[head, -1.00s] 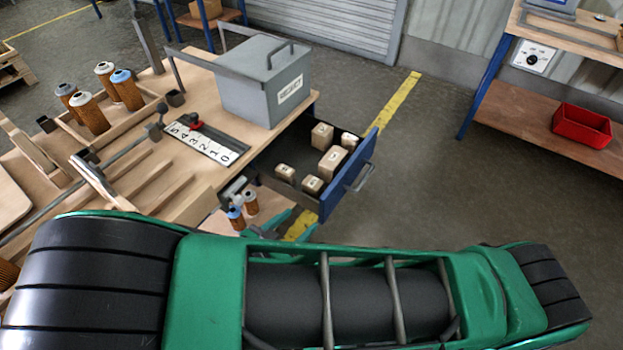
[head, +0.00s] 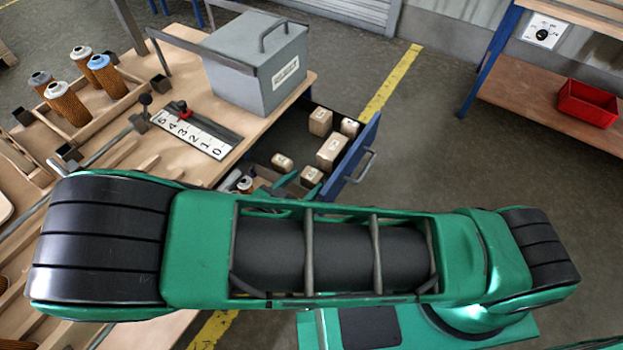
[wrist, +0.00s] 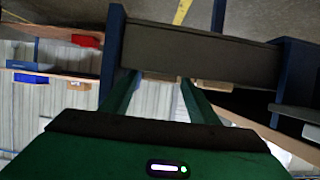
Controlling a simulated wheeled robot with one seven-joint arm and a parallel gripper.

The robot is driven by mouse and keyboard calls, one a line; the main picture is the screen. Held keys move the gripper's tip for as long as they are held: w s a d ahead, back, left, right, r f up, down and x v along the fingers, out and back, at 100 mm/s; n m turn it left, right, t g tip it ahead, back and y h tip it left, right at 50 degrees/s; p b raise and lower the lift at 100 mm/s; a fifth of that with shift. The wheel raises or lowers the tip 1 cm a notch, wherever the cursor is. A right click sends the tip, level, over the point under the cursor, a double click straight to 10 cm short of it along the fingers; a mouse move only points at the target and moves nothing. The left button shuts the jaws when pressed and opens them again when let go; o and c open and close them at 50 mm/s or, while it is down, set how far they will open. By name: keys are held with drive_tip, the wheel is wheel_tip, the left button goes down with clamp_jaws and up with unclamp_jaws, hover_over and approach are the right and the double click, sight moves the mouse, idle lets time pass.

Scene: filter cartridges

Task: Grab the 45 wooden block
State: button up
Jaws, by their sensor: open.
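Several tan wooden blocks stand in the open drawer (head: 359,158) in the head view. They are a back left block (head: 320,121), a back right block (head: 349,127), a larger middle block (head: 331,152), a left block (head: 281,162) and a front block (head: 311,176). Their labels are too small to read, so I cannot tell which is 45. My gripper (head: 288,190) shows only as green finger parts at the drawer's near end, mostly hidden behind my arm. In the wrist view its fingers (wrist: 157,80) are apart, with no block clearly held between them.
A grey lidded box (head: 258,75) stands on the workbench just behind the drawer. A numbered strip (head: 195,134) and orange filter cartridges (head: 106,77) are on the bench to the left. A red bin (head: 588,102) sits on a shelf at right. Floor right of the drawer is clear.

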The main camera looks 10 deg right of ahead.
sight(309, 178)
drive_tip(key=shift+r+x, duration=0.15)
drive_tip(key=shift+x, duration=1.2)
drive_tip(key=shift+r+x, duration=0.1)
drive_tip(key=shift+x, duration=1.25)
drive_tip(key=shift+d, duration=0.15)
drive_tip(key=c, duration=0.9)
